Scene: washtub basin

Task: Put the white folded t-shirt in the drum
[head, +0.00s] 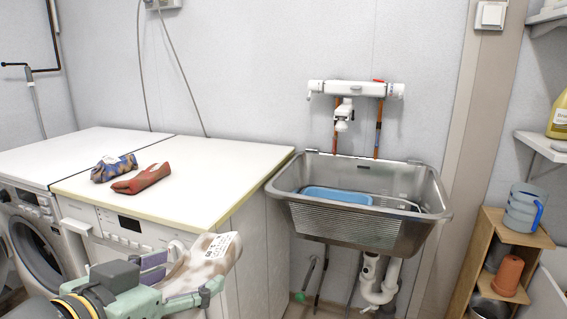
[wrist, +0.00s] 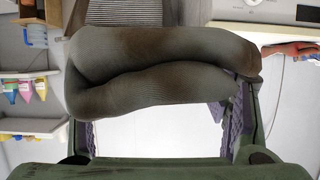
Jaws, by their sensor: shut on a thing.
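The white folded t-shirt (head: 208,262) is a pale, rolled-looking bundle with brownish smudges and a printed label, held up in front of the worktop's front right corner. My gripper (head: 180,283) is shut on it, at the bottom left of the head view. In the wrist view the t-shirt (wrist: 160,75) looks grey in shade and lies across between the purple-padded fingers of my gripper (wrist: 162,115). The drum's round front (head: 38,247) shows on the washing machine at the far left; I cannot tell whether its door is open.
A blue patterned cloth (head: 113,167) and a red cloth (head: 142,179) lie on the white worktop (head: 215,170). A metal sink (head: 355,213) with a blue tub (head: 337,196) hangs at the right. A wooden shelf (head: 492,222) stands at the far right.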

